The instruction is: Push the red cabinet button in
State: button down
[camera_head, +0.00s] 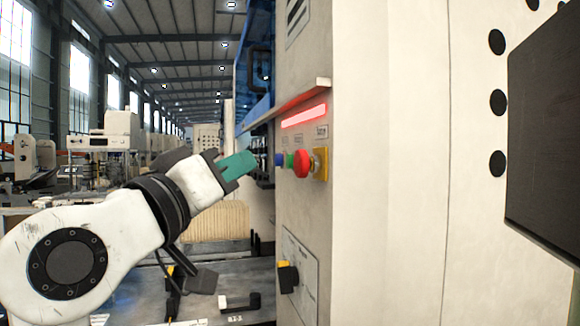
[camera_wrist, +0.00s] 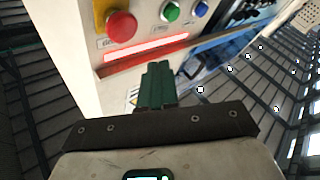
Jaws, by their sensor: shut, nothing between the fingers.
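The red button (camera_head: 302,163) is a round mushroom knob on a yellow plate (camera_head: 320,164) on the side face of the pale cabinet (camera_head: 385,180). In the wrist view the red button (camera_wrist: 120,26) is at the upper left, clear of my fingers. My gripper (camera_head: 238,165) has green fingers, shut and empty, to the left of the buttons in the head view. In the wrist view my gripper (camera_wrist: 158,72) points toward the cabinet, below the lit red strip (camera_wrist: 145,48). I see no contact with the red button.
A green button (camera_wrist: 172,11) and a blue button (camera_wrist: 200,8) sit beside the red one. A red-edged ledge (camera_head: 290,103) juts out above the buttons, over the lit strip. A black knob (camera_head: 288,278) stands out lower on the cabinet. A dark screen (camera_head: 545,130) is at the right.

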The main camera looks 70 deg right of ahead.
jog(key=shift+w+a, duration=0.65)
jog(key=shift+w, duration=0.1)
jog(key=shift+f, duration=0.1)
jog(key=w+d+f+n+t+y, duration=0.1)
jog(key=w+f+n+t+y, duration=0.15)
jog(key=f, duration=0.95)
jog(key=w+d+f+n+t+y, duration=0.2)
jog(key=f+n+t+y, duration=0.2)
jog(key=f, duration=0.9)
jog(key=w+d+f+n+t+y, duration=0.1)
jog(key=w+f+n+t+y, duration=0.2)
jog(key=f, duration=0.9)
jog(key=s+a+f+n+g+y, duration=0.1)
jog(key=s+a+f+n+y, duration=0.3)
jog(key=f, duration=0.6)
jog(key=s+a+f+m+g+y, duration=0.1)
jog(key=s+f+y, duration=0.2)
jog(key=s+f, duration=0.5)
jog(key=s+a+f+n+g+y, duration=0.1)
jog(key=s+a+f+g+y, duration=0.2)
jog(key=s+a+f, duration=0.5)
notch_tip(320, 180, down, 3)
jog(key=shift+s+f+y, duration=0.1)
jog(key=shift+s+y, duration=0.65)
jog(key=shift+s, duration=0.5)
